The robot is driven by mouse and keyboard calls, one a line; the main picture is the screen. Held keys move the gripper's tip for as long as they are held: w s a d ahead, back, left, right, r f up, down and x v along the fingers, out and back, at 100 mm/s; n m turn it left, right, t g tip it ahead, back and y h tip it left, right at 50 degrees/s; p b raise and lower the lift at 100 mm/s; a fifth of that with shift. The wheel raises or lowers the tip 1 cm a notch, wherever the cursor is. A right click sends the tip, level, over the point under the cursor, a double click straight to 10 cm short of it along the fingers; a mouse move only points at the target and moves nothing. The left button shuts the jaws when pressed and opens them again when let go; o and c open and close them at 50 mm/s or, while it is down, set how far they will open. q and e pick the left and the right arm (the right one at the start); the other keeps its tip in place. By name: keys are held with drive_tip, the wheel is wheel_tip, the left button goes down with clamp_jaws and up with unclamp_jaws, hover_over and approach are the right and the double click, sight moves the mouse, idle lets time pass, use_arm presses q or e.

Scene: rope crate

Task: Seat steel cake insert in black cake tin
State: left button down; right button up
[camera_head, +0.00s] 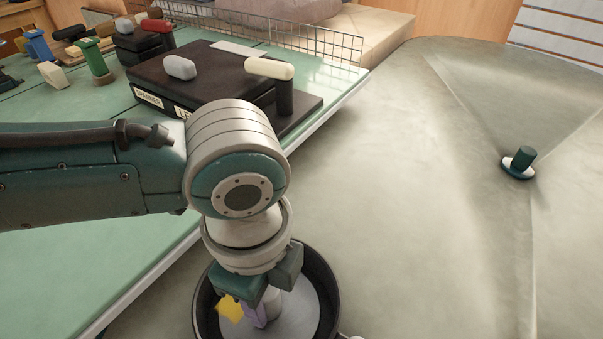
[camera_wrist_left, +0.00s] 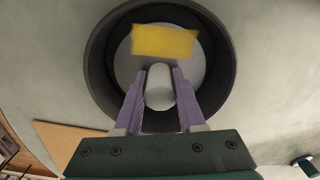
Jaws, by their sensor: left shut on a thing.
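The black cake tin (camera_head: 334,291) stands below my left gripper at the bottom of the head view. It also shows in the left wrist view (camera_wrist_left: 222,60) as a dark ring. The steel cake insert (camera_head: 303,312) is a grey disc with an upright central post, and it lies within the tin's rim. In the left wrist view the insert (camera_wrist_left: 195,75) looks roughly centred in the tin. My left gripper (camera_wrist_left: 160,88) is shut on the insert's post with its purple fingers, pointing down. I cannot tell whether the disc touches the tin's floor. My right gripper is not in view.
A yellow piece (camera_wrist_left: 163,42) lies over the disc beside the post. A green table (camera_head: 60,270) at left bears black boxes (camera_head: 190,75), several small blocks and a wire rack (camera_head: 290,38). A dark green peg on a pale base (camera_head: 517,164) stands on the otherwise clear grey surface at right.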

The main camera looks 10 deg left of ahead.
use_arm(q)
drive_tip(key=shift+f+b, duration=0.4)
drive_tip(key=shift+f, duration=0.25)
idle(0.4)
drive_tip(key=shift+c, duration=2.1)
unclamp_jaws()
wheel_tip(320, 180, up, 10)
drive_tip(key=p, duration=0.3)
